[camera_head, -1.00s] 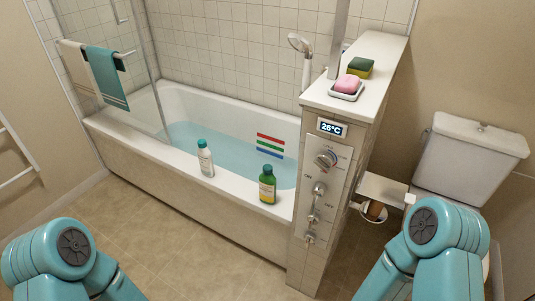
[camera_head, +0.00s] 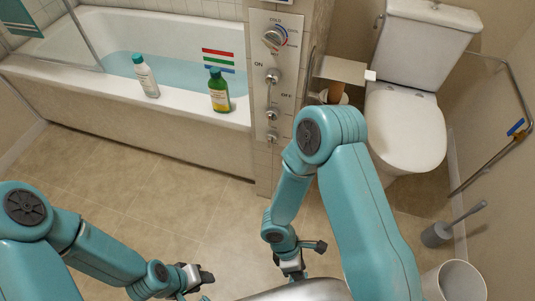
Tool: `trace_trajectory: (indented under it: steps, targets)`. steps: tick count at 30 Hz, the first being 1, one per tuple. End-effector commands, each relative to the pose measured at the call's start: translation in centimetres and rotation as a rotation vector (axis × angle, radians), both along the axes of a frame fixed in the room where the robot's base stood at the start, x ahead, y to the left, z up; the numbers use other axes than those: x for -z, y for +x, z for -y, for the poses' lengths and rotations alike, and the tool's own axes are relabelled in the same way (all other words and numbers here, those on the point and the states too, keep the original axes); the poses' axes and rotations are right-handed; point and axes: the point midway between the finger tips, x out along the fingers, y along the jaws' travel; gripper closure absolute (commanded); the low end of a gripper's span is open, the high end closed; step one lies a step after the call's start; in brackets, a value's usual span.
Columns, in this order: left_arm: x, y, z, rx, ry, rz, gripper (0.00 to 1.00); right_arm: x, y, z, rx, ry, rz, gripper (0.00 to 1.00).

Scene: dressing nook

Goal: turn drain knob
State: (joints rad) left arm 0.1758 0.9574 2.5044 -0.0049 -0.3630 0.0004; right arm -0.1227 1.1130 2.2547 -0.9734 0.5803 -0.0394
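A control panel (camera_head: 259,99) on the tiled pillar carries a round temperature dial (camera_head: 273,38) with a red and blue arc. Below it is a column of metal knobs: an upper one (camera_head: 272,75) near the word ON, a middle one (camera_head: 272,114), and a lowest one (camera_head: 271,137) close to my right arm's outline. I cannot read which is the drain knob. My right gripper (camera_head: 304,262) is low in front of the pillar, well below the knobs and touching none. My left gripper (camera_head: 204,284) is at the bottom edge, left of it. Neither visibly holds anything; their finger gaps are unclear.
The bathtub (camera_head: 190,107) holds water; a white bottle (camera_head: 146,77) and a green bottle (camera_head: 219,92) stand on its rim. Right of the pillar are a paper holder, a toilet (camera_head: 405,125), a toilet brush (camera_head: 440,232) and a bin (camera_head: 455,282). The floor before the tub is clear.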

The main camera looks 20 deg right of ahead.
Motion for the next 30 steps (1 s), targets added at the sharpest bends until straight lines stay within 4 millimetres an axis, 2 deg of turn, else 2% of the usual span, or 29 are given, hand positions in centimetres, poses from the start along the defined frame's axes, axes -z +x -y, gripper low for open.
trace_trajectory:
  steps: [1, 2, 3, 5, 6, 8, 9, 12, 15, 19, 23, 30]
  targets:
    - [3.1, 0.0, 0.0, 0.0, 0.0, 0.0, 0.57, 2.9, 1.9, 1.4, -0.186, -0.078, 0.018, 0.62]
    - [4.1, 0.0, 0.0, 0.0, 0.0, 0.0, 0.57, 3.7, 3.4, 2.5, -0.311, -0.141, 0.035, 0.62]
    - [5.4, 0.0, 0.0, 0.0, 0.0, -0.001, 0.57, 4.4, 6.1, 3.6, -0.479, -0.234, 0.069, 0.62]
    - [7.4, 0.0, 0.0, 0.0, 0.0, -0.001, 0.57, 4.8, 10.9, 4.3, -0.718, -0.391, 0.145, 0.62]
    - [8.5, 0.0, 0.0, 0.0, 0.0, -0.001, 0.57, 4.5, 14.2, 4.0, -0.858, -0.5, 0.207, 0.62]
    - [10.0, 0.0, 0.0, 0.0, 0.0, -0.001, 0.57, 3.4, 18.5, 2.6, -1.032, -0.66, 0.312, 0.62]
    - [10.8, 0.0, 0.0, 0.0, 0.0, -0.001, 0.57, 2.4, 20.9, 1.3, -1.122, -0.759, 0.385, 0.62]
    - [12.3, 0.0, 0.0, 0.0, 0.0, 0.0, 0.57, -0.2, 24.8, -2.3, -1.273, -0.962, 0.552, 0.62]
    - [12.9, 0.0, 0.0, 0.0, 0.0, 0.0, 0.57, -2.3, 26.3, -5.0, -1.34, -1.086, 0.668, 0.62]
    - [13.1, 0.0, 0.0, 0.0, 0.0, 0.0, 0.57, -3.5, 27.1, -5.9, -1.362, -1.143, 0.722, 0.62]
    - [13.3, 0.0, 0.0, 0.0, 0.0, 0.0, 0.57, -3.6, 28.5, -4.8, -1.357, -1.144, 0.723, 0.62]
    - [14.3, 0.0, 0.0, 0.0, 0.0, 0.0, 0.57, -3.5, 33.1, -1.5, -1.355, -1.145, 0.72, 0.62]
